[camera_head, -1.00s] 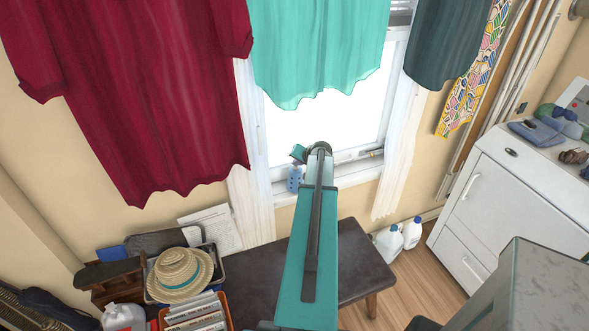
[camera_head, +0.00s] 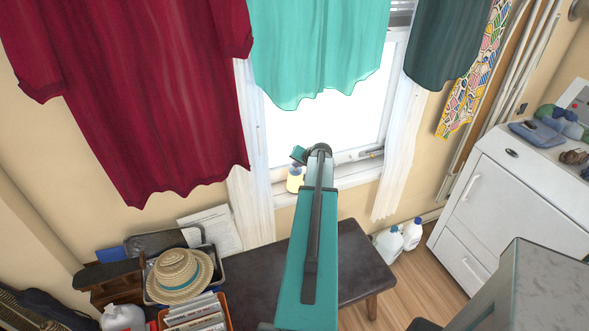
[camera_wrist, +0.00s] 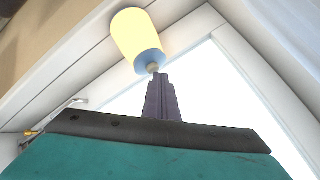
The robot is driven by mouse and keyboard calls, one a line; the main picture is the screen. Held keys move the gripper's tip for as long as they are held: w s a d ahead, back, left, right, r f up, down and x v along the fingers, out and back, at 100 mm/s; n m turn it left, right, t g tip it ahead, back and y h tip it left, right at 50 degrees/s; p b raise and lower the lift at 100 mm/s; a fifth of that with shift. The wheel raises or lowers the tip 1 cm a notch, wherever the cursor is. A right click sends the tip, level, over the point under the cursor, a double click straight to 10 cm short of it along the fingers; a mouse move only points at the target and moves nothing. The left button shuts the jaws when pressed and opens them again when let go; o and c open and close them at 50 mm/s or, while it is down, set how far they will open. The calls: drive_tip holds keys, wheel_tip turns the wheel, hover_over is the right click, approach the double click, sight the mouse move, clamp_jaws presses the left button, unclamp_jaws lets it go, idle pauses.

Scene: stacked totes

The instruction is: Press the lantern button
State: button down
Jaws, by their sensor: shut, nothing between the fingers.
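The lantern (camera_head: 294,184) stands on the windowsill, partly behind my arm in the head view. Its body glows pale yellow. In the wrist view the lantern (camera_wrist: 134,36) shows a yellow body, a blue end and a small grey-brown button (camera_wrist: 152,67) on that end. My gripper (camera_wrist: 156,78) is shut and empty, with its dark narrow fingertips at the button. They look to be touching it, though the exact contact is hard to tell. In the head view my fingers are hidden by my arm.
A bright window (camera_head: 325,125) is behind the lantern, with a teal garment (camera_head: 318,50) hanging above it. A dark bench (camera_head: 365,262) is below the sill. A straw hat (camera_head: 179,270) and an orange crate (camera_head: 226,318) are at lower left. White curtains flank the window.

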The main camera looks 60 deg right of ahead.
drive_tip(key=shift+r, duration=0.65)
drive_tip(key=shift+r+p, duration=1.2)
drive_tip(key=shift+r, duration=1.8)
